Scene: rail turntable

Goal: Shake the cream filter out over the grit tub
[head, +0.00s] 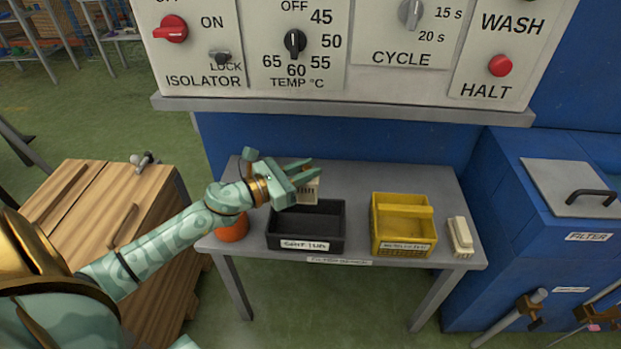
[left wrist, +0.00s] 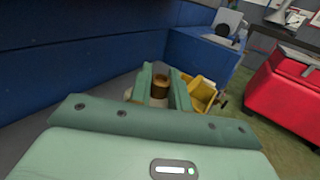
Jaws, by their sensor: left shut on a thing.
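The cream filter (head: 311,194), a small pale block with dark slots, is held in my left gripper (head: 304,176), which is shut on it. It is partly hidden by the fingers. It is above the black grit tub (head: 305,244), near its back edge in the head view. The tub is open at the top with a white label on its front, and its inside looks dark. In the left wrist view, my left gripper (left wrist: 160,84) has a brownish thing between its fingers, too unclear to name. My right gripper is not in view.
The grey bench (head: 357,200) also carries a yellow labelled bin (head: 402,222), another cream block (head: 460,237) at its right end and an orange thing (head: 232,228) at its left. A control panel (head: 345,75) overhangs the back. A wooden cabinet (head: 110,215) stands left.

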